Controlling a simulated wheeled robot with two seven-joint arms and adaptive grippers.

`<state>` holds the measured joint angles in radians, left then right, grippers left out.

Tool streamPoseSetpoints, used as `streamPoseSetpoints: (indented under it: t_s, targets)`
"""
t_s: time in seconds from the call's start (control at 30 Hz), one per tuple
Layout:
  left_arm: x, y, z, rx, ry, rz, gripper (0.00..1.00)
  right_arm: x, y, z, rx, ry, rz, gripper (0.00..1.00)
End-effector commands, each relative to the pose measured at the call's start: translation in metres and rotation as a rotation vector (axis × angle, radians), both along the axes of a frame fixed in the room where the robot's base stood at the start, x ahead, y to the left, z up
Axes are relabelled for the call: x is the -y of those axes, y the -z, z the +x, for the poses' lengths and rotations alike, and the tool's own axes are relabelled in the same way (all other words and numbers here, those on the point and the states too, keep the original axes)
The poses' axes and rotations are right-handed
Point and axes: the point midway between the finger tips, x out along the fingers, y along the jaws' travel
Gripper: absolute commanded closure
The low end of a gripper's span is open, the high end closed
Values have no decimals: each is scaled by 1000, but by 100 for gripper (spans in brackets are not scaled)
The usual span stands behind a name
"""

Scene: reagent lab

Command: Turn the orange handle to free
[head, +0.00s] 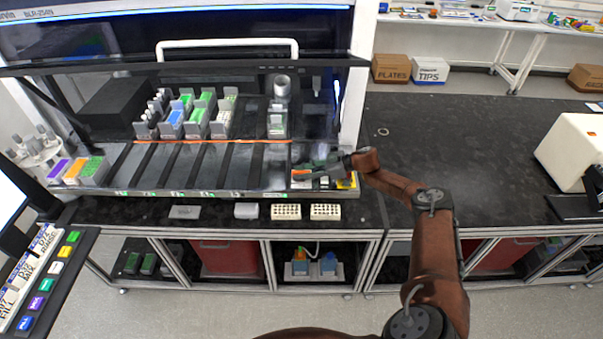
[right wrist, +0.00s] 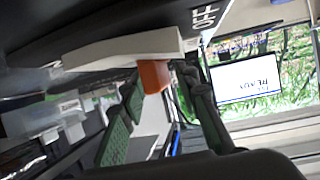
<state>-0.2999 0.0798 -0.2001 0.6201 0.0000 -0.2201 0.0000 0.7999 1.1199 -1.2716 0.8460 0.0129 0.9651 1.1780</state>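The orange handle (right wrist: 154,76) shows in the right wrist view as a small orange block beside a pale flat piece. In the head view an orange patch (head: 300,173) shows at the right front corner of the machine's deck, partly covered by my gripper. My right gripper (head: 320,165) reaches in from the right over this corner. In the right wrist view its fingers (right wrist: 160,85) are apart, with the orange block between or just beyond their tips. I cannot tell whether a finger touches it. My left gripper is not in view.
The machine's deck (head: 200,165) holds racks with green, blue and white tops. A raised front cover (head: 200,65) hangs above it. Several small plates and racks (head: 286,211) lie on the bench ledge in front. The dark bench (head: 450,140) to the right is mostly clear.

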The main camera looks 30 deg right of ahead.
Motion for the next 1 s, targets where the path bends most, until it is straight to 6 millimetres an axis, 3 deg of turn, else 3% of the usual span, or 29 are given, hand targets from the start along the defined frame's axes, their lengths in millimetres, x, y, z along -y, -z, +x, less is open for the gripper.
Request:
streamPoseSetpoints:
  t_s: [0.27, 0.7, 1.0]
  targets:
    - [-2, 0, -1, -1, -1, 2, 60, 10, -5, -7, 1, 3, -1, 71]
    - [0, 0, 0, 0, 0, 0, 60, 71, -37, -56, -1, 2, -1, 71]
    - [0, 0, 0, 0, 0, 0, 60, 88, -46, -69, -1, 0, 1, 71]
